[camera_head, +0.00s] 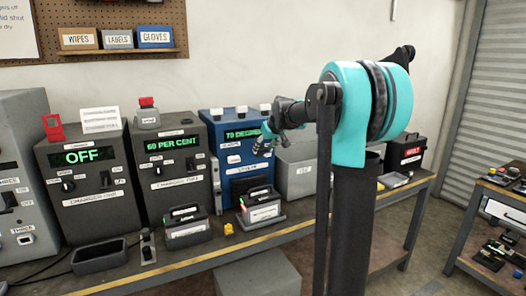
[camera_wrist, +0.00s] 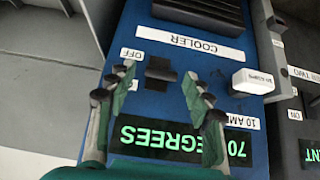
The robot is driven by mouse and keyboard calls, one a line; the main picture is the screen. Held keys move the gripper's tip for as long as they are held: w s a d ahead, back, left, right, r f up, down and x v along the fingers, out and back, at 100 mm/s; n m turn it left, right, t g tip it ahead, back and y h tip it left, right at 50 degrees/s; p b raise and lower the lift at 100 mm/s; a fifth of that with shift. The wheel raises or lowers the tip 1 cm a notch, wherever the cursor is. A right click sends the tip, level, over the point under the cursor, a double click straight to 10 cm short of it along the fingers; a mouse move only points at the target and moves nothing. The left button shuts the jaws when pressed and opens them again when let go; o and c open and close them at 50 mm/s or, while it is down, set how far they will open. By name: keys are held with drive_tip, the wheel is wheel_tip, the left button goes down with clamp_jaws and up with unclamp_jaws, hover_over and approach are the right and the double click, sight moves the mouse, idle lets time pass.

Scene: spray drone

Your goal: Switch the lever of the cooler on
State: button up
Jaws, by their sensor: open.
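Contact is not clear. In the head view my gripper (camera_head: 264,146) is in front of the cooler's right side.
Left of the cooler stand a grey charger reading 60 per cent (camera_head: 172,175) and one reading OFF (camera_head: 85,185). Battery-like packs (camera_head: 262,208) sit on the bench front. A grey bin (camera_head: 297,175) is to the right.

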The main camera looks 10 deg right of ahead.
drive_tip(key=v, duration=1)
